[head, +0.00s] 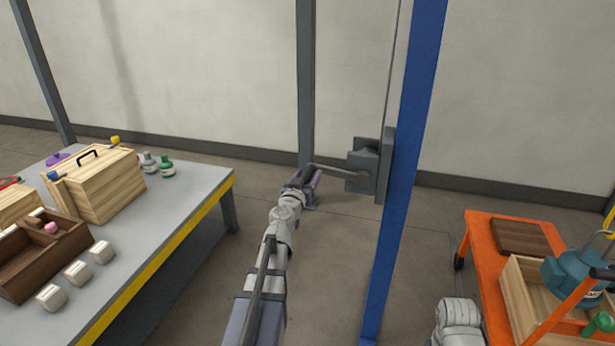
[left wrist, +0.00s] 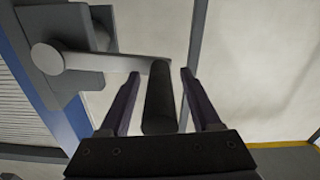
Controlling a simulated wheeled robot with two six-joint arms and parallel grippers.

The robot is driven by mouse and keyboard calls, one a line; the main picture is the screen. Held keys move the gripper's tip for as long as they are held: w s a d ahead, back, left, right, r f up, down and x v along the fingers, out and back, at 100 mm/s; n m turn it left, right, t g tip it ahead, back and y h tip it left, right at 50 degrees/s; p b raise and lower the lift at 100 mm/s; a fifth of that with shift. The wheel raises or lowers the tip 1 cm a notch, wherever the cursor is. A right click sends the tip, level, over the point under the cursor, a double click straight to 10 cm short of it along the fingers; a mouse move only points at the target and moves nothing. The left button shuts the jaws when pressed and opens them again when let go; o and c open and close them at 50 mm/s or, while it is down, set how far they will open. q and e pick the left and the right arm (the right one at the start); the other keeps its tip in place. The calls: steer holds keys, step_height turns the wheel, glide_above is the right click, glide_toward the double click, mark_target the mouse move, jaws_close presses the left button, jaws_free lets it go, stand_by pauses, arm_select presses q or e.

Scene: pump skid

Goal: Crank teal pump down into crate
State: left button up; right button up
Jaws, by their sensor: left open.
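The teal pump (head: 578,272) is at the right edge of the head view, over the open wooden crate (head: 515,296). Whether it hangs or touches the crate floor I cannot tell. A grey winch (head: 368,162) is fixed to the blue post (head: 408,150). Its crank arm (head: 335,171) points left to a dark grip, which in the left wrist view (left wrist: 159,98) lies between my fingers. My left gripper (head: 303,180) is open around this grip, with a gap visible on both sides. My right gripper is not in view.
The crate stands on an orange cart (head: 481,240) beside a dark brown board (head: 521,237). Floor between table and post is clear except for my arm.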

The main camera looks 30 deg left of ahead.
arm_select(q)
jaws_close()
stand_by(0.5)
stand_by(0.9)
